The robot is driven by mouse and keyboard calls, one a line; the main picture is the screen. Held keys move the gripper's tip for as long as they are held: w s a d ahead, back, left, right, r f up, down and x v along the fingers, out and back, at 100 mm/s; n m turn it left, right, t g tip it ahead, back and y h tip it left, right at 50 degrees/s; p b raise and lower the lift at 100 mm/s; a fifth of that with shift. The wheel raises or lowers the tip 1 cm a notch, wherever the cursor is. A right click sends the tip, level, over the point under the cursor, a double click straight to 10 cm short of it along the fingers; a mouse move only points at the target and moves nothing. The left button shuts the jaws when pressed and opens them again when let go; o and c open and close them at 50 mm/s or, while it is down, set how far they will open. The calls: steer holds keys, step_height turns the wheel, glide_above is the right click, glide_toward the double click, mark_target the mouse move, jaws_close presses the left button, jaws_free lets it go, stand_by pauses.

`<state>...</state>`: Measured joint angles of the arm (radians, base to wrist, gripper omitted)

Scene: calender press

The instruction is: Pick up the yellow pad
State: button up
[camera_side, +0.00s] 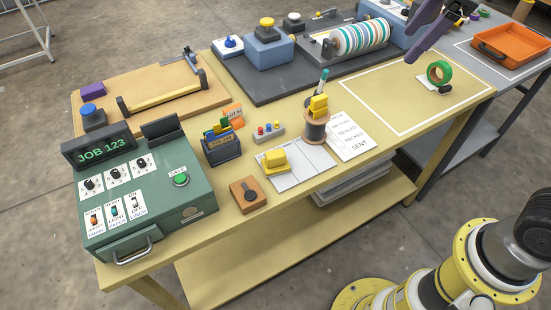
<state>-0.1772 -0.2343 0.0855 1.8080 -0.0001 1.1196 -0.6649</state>
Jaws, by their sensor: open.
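Two small yellow things show on the table. One yellow block (274,160) rests on a white ruled sheet (296,176) near the front edge. The other yellow piece (318,105) sits on top of a brown spool-like holder (316,131), beside an upright teal-tipped pen (323,78). I cannot tell for certain which one is the yellow pad. My gripper (410,44), with purple fingers, is at the upper right, above the back of the table. It is open and apart from both yellow pieces, with nothing visible between its fingers.
A green JOB 123 console (150,205) stands at the left. A dark card box (221,149) and a brown switch block (247,195) are near the yellow block. The press with its striped roller (360,37) is behind. A green tape roll (439,72) stands inside the mostly clear white-outlined area.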

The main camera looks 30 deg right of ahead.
steer(key=w+a+f+n+g, duration=0.1)
steer(key=w+a+f+n, duration=0.2)
steer(key=w+a, duration=0.3)
steer(key=n+g, duration=0.3)
glide_above(275, 153)
step_height(275, 153, down, 14)
steer(key=shift+h, duration=0.4)
steer(key=f, duration=0.7)
steer(key=shift+s+d+f, duration=0.2)
steer(key=shift+d+f, duration=0.15)
steer(key=shift+f, duration=0.05)
steer(key=shift+w+a+f, duration=0.1)
steer(key=shift+a+f, duration=0.05)
steer(key=shift+f, duration=1.3)
steer(key=shift+w+a+f, duration=0.1)
steer(key=shift+a+f, duration=0.05)
steer(key=shift+f, duration=1.25)
steer(key=shift+c, duration=0.3)
jaws_close()
